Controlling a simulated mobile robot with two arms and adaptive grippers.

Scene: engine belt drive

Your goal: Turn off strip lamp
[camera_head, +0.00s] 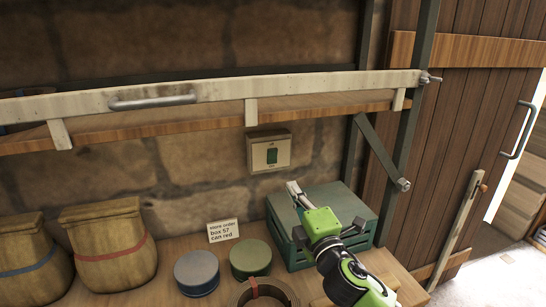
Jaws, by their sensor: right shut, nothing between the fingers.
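A beige switch box (269,151) is fixed to the stone wall below the shelf. I cannot pick out the strip lamp itself for certain. My right gripper (293,187) comes in from the lower right, with green arm parts. Its fingers are shut and empty, pointing up and left, below and slightly right of the switch box, apart from it in the picture. My left gripper is not in view.
A shelf with a pale front rail (212,93) runs above the bench. A green crate (340,200) stands behind my right gripper. A blue tin (197,272), a green tin (251,259), a label card (223,230) and sacks (108,245) stand to the left.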

